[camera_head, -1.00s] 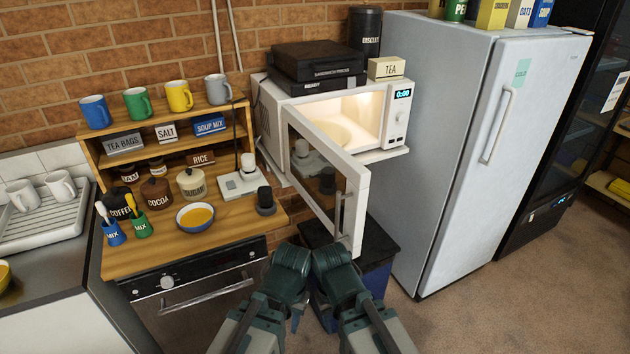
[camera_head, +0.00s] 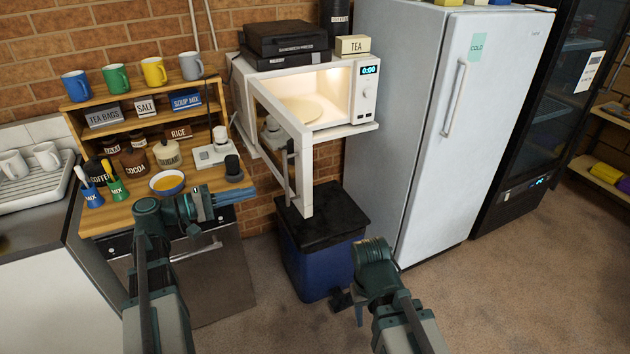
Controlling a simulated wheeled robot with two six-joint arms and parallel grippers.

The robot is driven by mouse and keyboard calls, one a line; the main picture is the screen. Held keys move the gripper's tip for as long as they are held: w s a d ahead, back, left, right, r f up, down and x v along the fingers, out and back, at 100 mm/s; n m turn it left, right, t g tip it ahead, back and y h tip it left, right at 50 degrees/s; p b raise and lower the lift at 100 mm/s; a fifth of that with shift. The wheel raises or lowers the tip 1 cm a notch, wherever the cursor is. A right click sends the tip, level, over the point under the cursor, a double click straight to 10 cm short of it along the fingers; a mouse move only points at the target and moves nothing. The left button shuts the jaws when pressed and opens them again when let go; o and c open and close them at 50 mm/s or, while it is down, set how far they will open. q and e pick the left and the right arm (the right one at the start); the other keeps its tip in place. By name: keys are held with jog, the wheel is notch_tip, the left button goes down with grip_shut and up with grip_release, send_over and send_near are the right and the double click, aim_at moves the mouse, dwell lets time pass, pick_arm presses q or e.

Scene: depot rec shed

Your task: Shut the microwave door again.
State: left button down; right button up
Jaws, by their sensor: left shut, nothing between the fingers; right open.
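The white microwave (camera_head: 366,98) stands on a shelf, its lit inside and turntable showing and its display reading 0:00. Its door (camera_head: 305,180) is wide open, hinged at the left and swung out towards me. The door handle (camera_head: 291,165) is on the free edge side. My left gripper (camera_head: 250,193) is shut and empty, left of the door's free edge and in front of the worktop, apart from the door. My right gripper (camera_head: 343,303) is open and empty, low down, below and right of the door; its fingers are partly hard to make out.
A blue bin with a black lid (camera_head: 325,220) stands below the door. The fridge (camera_head: 425,130) is to the right. The worktop at left holds a bowl (camera_head: 167,182), jars and a scale-like device (camera_head: 214,154). Black cases (camera_head: 290,42) and a tea box (camera_head: 353,45) sit on the microwave.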

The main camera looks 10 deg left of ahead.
aim_at(302, 170)
pick_arm(q)
jog(key=shift+t, duration=0.5)
jog(key=x, duration=0.4)
jog(key=r+x, duration=0.1)
jog(key=x, duration=0.7)
jog(key=shift+w+a+r, duration=0.1)
jog(key=shift+w+r, duration=0.2)
jog(key=shift+w+d, duration=0.15)
jog(key=shift+d, duration=0.15)
pick_arm(e)
jog(key=shift+s+d, duration=0.15)
jog(key=shift+d, duration=0.2)
